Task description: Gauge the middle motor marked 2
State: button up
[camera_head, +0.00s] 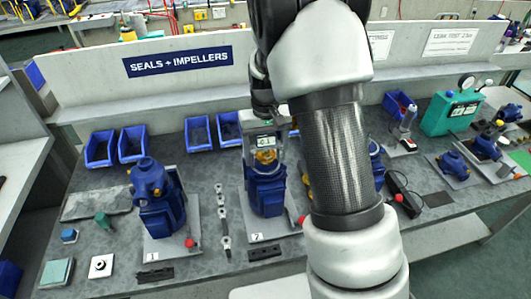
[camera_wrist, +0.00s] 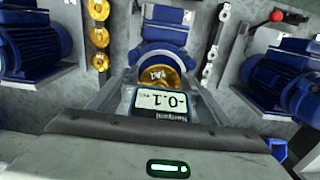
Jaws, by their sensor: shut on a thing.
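The middle motor (camera_head: 266,190) is blue and stands on a grey plate marked 2 (camera_head: 257,238). Its brass impeller (camera_head: 266,157) faces up at its far end; in the wrist view the impeller (camera_wrist: 163,72) and the blue motor body (camera_wrist: 165,30) lie straight ahead. My gripper (camera_head: 264,122) is shut on a gauge whose display (camera_head: 264,142) reads about -0.1; the display (camera_wrist: 162,102) is upside down in the wrist view. The gauge's two grey arms reach out on either side of the impeller. I cannot tell whether they touch it. My arm hides the gripper's fingers in part.
A blue motor (camera_head: 158,205) on plate 1 stands at left; another (camera_head: 376,165) is mostly behind my arm. Several blue bins (camera_head: 132,143) line the back. Small parts (camera_head: 223,215) lie between motors 1 and 2. A teal tester (camera_head: 450,113) stands at right.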

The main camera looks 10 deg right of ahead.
jog(key=shift+f, duration=0.15)
dwell(0.4)
jog(key=o, duration=1.5)
jog(key=shift+r+p, duration=3)
jog(key=shift+r, duration=1.5)
jog(key=shift+r, duration=0.1)
